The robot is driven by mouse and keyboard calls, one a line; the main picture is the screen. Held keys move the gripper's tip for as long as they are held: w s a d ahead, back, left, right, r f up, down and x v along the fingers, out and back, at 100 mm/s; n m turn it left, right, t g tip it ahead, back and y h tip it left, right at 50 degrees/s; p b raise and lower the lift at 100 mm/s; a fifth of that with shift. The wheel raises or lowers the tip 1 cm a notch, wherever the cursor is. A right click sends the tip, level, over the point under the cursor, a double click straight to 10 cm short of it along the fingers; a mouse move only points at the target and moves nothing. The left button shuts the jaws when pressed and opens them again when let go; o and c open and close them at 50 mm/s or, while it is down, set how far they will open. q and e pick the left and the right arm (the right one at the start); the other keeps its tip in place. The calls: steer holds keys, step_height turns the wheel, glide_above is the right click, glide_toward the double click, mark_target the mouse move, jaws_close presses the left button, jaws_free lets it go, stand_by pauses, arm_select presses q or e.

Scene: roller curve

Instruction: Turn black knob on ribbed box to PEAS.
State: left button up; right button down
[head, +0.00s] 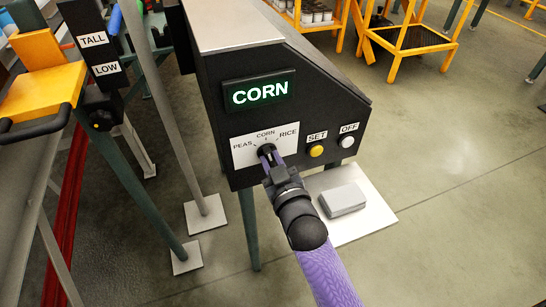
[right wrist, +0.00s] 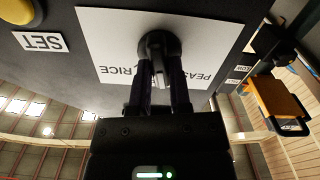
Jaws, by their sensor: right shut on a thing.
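The black box (head: 215,100) stands in the middle of the head view on legs, with a sloped right side. Its lit display (head: 260,92) reads CORN in green. Below it a white dial plate (head: 243,155) is marked PEAS at left, CORN at top and RICE at right. The black knob (head: 266,149) sits on that plate, partly hidden by my right gripper (head: 269,158). In the right wrist view the picture is inverted, and the gripper's fingers (right wrist: 160,75) are closed on the knob (right wrist: 156,44). My left gripper is not in view.
A yellow SET button (head: 316,151) and a white OFF button (head: 346,142) sit right of the dial. At left stands a black panel (head: 102,82) labelled TALL and LOW, beside a yellow part (head: 42,92). Open floor (head: 450,190) lies to the right.

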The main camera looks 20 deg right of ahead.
steer(key=n+p, duration=0.1)
steer(key=n, duration=0.1)
steer(key=shift+r+n, duration=0.1)
steer(key=shift+n, duration=0.2)
steer(key=shift+n+p, duration=0.3)
steer(key=shift+n, duration=1.2)
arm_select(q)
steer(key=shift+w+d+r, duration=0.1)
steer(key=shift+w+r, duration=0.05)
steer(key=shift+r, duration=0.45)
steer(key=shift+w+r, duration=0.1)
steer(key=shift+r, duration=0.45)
arm_select(e)
steer(key=shift+a+n, duration=0.1)
steer(key=shift+n, duration=0.4)
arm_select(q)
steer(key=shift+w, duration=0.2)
arm_select(e)
steer(key=c, duration=0.8)
jaws_free()
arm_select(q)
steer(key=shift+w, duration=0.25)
arm_select(e)
steer(key=shift+o, duration=1.2)
